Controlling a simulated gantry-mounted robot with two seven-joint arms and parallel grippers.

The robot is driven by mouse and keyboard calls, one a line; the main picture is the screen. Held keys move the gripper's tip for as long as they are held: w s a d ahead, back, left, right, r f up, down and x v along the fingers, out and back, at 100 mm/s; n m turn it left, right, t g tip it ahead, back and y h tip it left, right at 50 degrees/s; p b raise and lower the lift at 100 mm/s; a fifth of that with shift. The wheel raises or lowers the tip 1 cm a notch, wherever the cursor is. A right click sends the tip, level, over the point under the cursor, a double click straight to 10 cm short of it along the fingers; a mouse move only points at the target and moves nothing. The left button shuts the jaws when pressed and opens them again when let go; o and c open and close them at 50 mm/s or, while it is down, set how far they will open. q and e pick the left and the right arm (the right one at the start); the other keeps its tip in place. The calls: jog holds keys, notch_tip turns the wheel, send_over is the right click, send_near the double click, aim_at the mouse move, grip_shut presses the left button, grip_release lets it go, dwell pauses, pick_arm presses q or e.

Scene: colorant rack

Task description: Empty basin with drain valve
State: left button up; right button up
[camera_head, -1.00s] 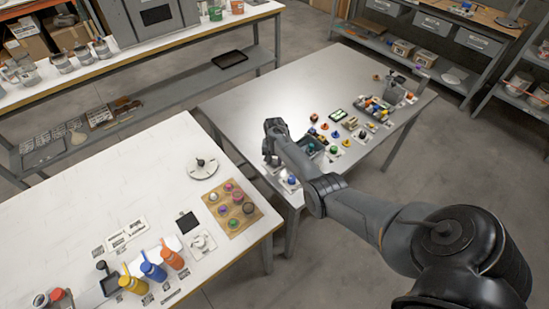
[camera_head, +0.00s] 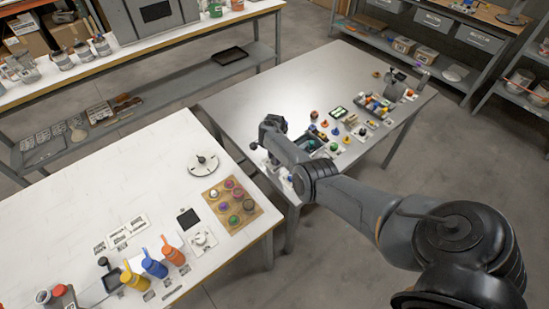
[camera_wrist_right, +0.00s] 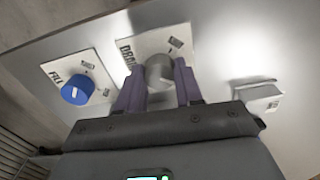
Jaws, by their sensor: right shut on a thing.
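In the right wrist view a grey round knob (camera_wrist_right: 160,70) sits on a white plate lettered DRAIN (camera_wrist_right: 144,42). My right gripper (camera_wrist_right: 160,82) is shut on this knob, one purple finger on each side. A blue knob (camera_wrist_right: 76,90) on a plate lettered FILL (camera_wrist_right: 92,68) stands left of it, apart from the fingers. In the head view my right gripper (camera_head: 270,154) is low at the near left corner of the grey table (camera_head: 285,88). My arm hides the knobs there. I cannot make out the basin or its water level clearly. My left gripper is not in view.
A small light block (camera_wrist_right: 258,92) lies right of the drain plate. Several coloured parts and a tray (camera_head: 374,108) stand farther along the table. A white bench (camera_head: 85,200) at left holds bottles (camera_head: 154,264) and a board of pots (camera_head: 256,213).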

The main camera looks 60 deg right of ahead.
jog(key=shift+m, duration=0.6)
jog(key=o, duration=1)
jog(key=shift+o, duration=0.2)
jog(key=shift+r, duration=0.15)
jog(key=shift+r, duration=0.25)
notch_tip(320, 180, up, 10)
jog(key=p, duration=0.4)
jog(key=shift+s, duration=0.1)
